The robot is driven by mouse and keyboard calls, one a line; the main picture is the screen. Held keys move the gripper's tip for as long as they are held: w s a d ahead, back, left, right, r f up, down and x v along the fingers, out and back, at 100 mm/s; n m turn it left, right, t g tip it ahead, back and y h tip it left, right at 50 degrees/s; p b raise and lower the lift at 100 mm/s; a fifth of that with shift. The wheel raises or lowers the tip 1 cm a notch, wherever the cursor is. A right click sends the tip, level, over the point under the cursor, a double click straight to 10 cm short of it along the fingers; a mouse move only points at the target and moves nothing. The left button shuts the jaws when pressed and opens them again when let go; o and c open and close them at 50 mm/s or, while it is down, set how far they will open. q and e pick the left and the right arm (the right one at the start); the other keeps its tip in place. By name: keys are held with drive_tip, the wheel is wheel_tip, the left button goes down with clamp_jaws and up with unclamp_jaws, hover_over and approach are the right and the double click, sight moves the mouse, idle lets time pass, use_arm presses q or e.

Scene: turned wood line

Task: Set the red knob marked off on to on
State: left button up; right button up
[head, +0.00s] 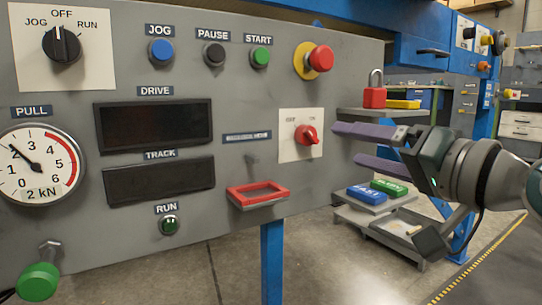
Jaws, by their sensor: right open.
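The red knob (306,134) sits on a white plate (288,150) at the right part of the grey control panel (235,90). Small lettering stands above the knob on the plate, too small to read surely. The knob's grip looks tilted, but I cannot tell which mark it points to. My right gripper (345,145) comes in from the right with its two purple fingers apart and nothing between them. The fingertips are just right of the knob and appear apart from it. My left gripper is not in view.
A red emergency button (320,58) on a yellow ring is above the knob. A red-rimmed tray (258,194) juts out below left. A red padlock (374,94) stands on a shelf behind my gripper. Blue (367,195) and green (389,187) blocks lie lower right.

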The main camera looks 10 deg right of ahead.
sight(314, 136)
drive_tip(key=b+x, duration=0.4)
drive_tip(key=x, duration=0.4)
drive_tip(key=shift+a+f, duration=0.1)
drive_tip(key=shift+f, duration=0.05)
drive_tip(key=shift+w+a+b, duration=0.2)
drive_tip(key=shift+w+b, duration=0.1)
drive_tip(key=shift+w, duration=0.2)
drive_tip(key=shift+c, duration=0.3)
clamp_jaws()
